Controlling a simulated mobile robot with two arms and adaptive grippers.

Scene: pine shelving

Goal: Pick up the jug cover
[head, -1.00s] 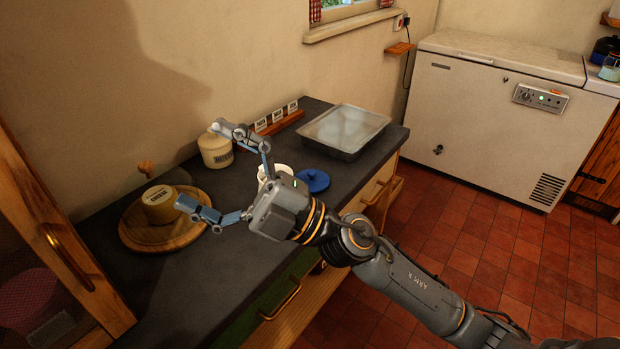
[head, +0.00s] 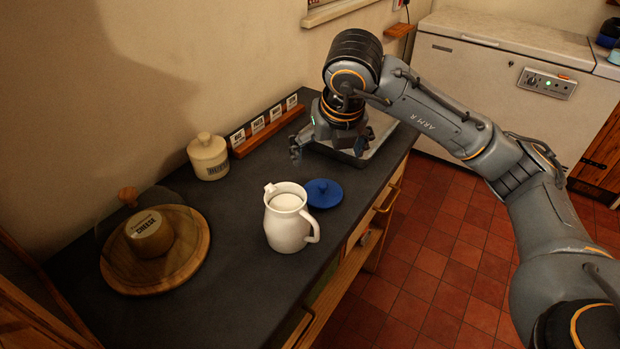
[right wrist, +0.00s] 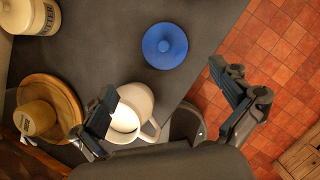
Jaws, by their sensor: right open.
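In the right wrist view the blue cover (right wrist: 165,45) is ahead of the fingers, and the jug (right wrist: 133,108) shows partly behind the left finger. My right gripper (head: 325,145) points down over the counter, farther back than the cover and apart from it. In the right wrist view its fingers (right wrist: 170,108) are spread wide with nothing held between them. My left gripper is not in view.
A wooden board with a cheese piece (head: 150,236) is at the left. A lidded cream pot (head: 208,156) and a label rack (head: 265,130) stand along the wall. A tray (head: 385,132) is partly hidden behind my right gripper. The counter's front edge is right of the jug.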

